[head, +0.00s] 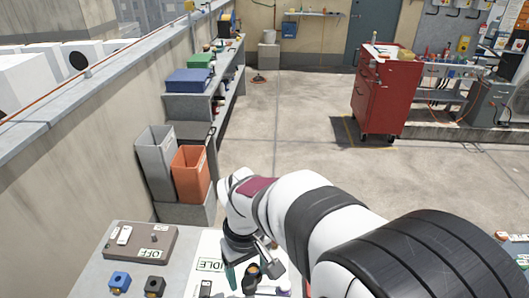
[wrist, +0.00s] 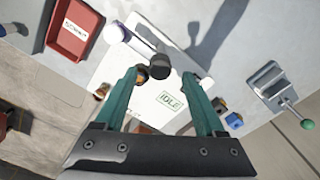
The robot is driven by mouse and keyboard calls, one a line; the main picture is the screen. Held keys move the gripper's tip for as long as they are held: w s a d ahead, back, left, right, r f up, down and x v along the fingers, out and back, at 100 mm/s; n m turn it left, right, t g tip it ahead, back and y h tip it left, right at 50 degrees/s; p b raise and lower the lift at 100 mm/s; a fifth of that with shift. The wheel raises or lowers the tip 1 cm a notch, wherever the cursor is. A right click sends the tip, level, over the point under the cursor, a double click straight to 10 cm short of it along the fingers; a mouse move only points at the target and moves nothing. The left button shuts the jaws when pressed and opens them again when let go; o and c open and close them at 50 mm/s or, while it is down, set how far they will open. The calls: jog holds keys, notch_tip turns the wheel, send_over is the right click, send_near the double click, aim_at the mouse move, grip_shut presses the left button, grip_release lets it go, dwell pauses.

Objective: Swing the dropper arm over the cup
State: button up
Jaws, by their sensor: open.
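My gripper (wrist: 160,78) is open, with its two teal fingers apart over a white board (wrist: 178,112) marked IDLE. A white cylinder with a black end (wrist: 150,62) lies just beyond the fingertips in the wrist view; it may be the dropper arm, but I cannot tell. The fingers show no grip on it. I cannot make out the cup for certain. In the head view my arm covers much of the white board (head: 206,246), and a dark round part with an amber patch (head: 252,271) shows beside a teal finger.
A red tray (wrist: 73,30) lies at the upper left of the wrist view. A lever with a green ball (wrist: 307,124) stands at the right. A box marked OFF (head: 138,243), a blue knob (head: 119,281) and a black knob (head: 154,285) sit left of the board.

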aim_at(250, 282)
jog(key=shift+f, duration=1.65)
grip_shut()
